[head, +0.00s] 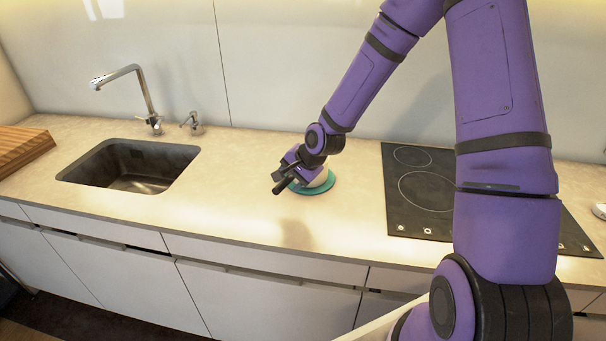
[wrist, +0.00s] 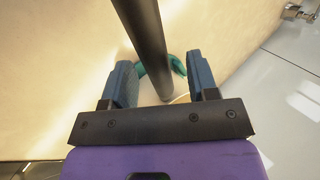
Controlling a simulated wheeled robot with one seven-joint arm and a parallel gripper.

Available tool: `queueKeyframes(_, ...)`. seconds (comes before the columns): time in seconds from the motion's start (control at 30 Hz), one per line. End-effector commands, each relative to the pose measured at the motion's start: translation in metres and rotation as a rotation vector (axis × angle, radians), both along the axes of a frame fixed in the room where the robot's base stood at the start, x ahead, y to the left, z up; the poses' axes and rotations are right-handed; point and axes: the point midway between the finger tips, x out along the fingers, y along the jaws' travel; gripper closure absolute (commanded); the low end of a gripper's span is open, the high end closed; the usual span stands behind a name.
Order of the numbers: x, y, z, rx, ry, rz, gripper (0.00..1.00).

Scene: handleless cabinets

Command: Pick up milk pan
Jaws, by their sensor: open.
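In the wrist view the dark handle (wrist: 146,35) runs down between the two blue fingers of my gripper (wrist: 161,80). The fingers are open, with a gap on each side of the handle.
A sink (head: 130,165) with a tap (head: 148,100) lies left on the beige counter (head: 230,200). A wooden board (head: 22,150) is at the far left. A black cooktop (head: 418,190) is to the right. The wall (head: 290,60) rises behind. The counter around the mat is clear.

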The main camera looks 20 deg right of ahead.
Motion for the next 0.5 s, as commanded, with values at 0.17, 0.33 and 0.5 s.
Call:
queueKeyframes(0.17,0.008,0.007,-0.017,0.0,0.001,0.002,0.46)
queueKeyframes(0.33,0.011,0.009,-0.022,0.0,0.0,0.001,0.46)
queueKeyframes(0.5,0.011,0.009,-0.022,0.0,0.0,0.001,0.46)
